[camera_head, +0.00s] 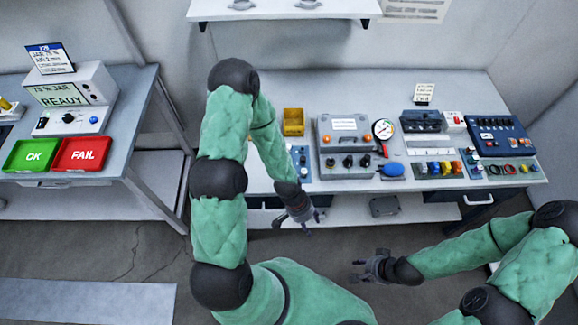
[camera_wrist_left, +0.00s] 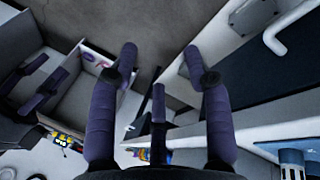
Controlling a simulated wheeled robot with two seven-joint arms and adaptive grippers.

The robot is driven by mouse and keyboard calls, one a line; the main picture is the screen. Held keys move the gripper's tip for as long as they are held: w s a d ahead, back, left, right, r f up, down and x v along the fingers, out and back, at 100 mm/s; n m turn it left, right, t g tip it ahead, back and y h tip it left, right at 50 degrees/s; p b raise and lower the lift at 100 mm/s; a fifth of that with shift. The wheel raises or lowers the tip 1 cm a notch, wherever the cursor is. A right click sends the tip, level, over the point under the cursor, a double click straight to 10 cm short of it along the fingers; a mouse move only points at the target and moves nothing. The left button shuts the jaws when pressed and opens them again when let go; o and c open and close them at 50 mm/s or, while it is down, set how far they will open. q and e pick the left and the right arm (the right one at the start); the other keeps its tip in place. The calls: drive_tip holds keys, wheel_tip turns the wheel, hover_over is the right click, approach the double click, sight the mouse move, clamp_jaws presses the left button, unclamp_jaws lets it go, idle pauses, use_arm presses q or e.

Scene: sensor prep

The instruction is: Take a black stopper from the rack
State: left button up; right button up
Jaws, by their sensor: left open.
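My left gripper (camera_head: 308,221) hangs in front of the bench's front edge, below the small blue-grey rack panel (camera_head: 303,157). In the left wrist view its fingers (camera_wrist_left: 160,65) are spread with nothing between them. The panel holds small dark pieces, too small to tell whether they are black stoppers, and my left forearm passes close beside it. A second rack (camera_head: 437,168) with blue, yellow and orange pieces lies further right on the bench. My right gripper (camera_head: 361,270) is over the floor in front of the bench, its fingers apart and empty.
A yellow bin (camera_head: 293,122) is behind the left rack. A blue box (camera_head: 500,137) is at the right. Drawers lie under the bench.

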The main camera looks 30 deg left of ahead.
use_arm(q)
drive_tip(key=w+a+r+m+y, duration=0.4)
drive_tip(key=w+a+r+m, duration=0.7)
drive_tip(key=w+a+r, duration=0.4)
drive_tip(key=f, duration=0.1)
drive_tip(key=s+f+b, duration=0.1)
drive_tip(key=f, duration=0.1)
drive_tip(key=s+f, duration=0.1)
drive_tip(key=shift+d+f, duration=0.3)
drive_tip(key=shift+s+a+f+b, duration=0.15)
drive_tip(key=shift+f+b, duration=0.25)
drive_tip(key=shift+f, duration=0.9)
drive_tip(key=shift+s+a+f+b, duration=0.15)
drive_tip(key=shift+f+b, duration=0.2)
drive_tip(key=shift+f, duration=0.95)
drive_tip(key=c, duration=0.8)
